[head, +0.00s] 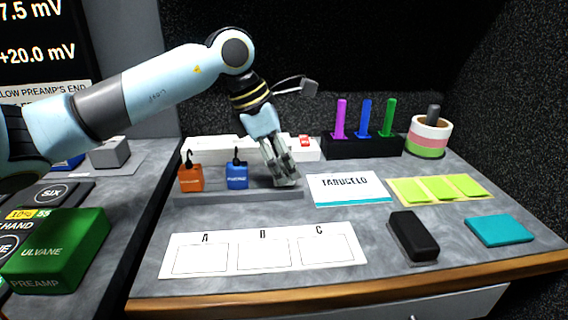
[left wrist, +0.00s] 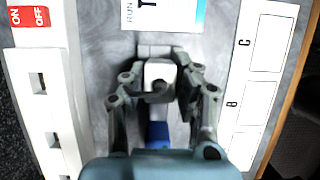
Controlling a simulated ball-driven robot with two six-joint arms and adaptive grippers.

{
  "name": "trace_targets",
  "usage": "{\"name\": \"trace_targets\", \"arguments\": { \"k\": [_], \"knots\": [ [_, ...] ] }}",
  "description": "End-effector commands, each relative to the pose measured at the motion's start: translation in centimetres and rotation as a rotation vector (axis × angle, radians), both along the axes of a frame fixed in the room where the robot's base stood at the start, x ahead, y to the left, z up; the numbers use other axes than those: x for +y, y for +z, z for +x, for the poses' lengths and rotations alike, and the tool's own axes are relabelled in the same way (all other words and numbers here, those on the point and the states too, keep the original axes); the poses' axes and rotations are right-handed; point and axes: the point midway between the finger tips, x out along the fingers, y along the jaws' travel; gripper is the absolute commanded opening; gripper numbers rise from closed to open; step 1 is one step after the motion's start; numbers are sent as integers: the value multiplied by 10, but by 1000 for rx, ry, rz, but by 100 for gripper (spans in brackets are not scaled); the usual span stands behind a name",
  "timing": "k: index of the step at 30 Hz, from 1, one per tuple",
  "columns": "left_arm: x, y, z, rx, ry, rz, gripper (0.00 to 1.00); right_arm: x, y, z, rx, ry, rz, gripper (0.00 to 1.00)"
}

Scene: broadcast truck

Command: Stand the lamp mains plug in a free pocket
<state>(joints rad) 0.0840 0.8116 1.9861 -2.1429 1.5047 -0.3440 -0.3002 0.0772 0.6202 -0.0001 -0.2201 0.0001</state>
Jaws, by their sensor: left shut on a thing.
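My left gripper (head: 285,180) points down over the right end of the grey rack (head: 215,198). It is shut on a pale plug (left wrist: 159,72), which shows between the fingers in the left wrist view; the fingers mostly hide it in the head view, and no label on it is readable. I cannot tell whether its base is seated in a pocket. An orange plug (head: 190,180) and a blue plug (head: 236,177) stand in the rack to the left of the gripper. The blue one also shows in the left wrist view (left wrist: 157,134). My right gripper is out of view.
A white socket strip (head: 212,150) with a red switch (head: 304,140) lies behind the rack. A name card (head: 349,188) lies to its right, and a white card marked with lettered boxes (head: 262,252) in front. A black block (head: 413,234) lies at the front right.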

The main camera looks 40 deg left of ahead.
Motion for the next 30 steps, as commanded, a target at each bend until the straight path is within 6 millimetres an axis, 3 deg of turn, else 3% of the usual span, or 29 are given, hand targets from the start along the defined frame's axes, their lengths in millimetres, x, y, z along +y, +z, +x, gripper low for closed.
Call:
{"name": "trace_targets", "arguments": {
  "k": [2,3,8,19,30],
  "knots": [
    [0,-3,0,0,0,0,0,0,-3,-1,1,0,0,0],
    [0,-2,0,0,0,0,34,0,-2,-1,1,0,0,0],
    [0,-1,0,0,0,0,55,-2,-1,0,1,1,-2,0],
    [2,4,-2,-1,-1,3,56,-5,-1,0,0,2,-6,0],
    [16,51,-17,0,-2,8,56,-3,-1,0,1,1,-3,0]
  ]
}}
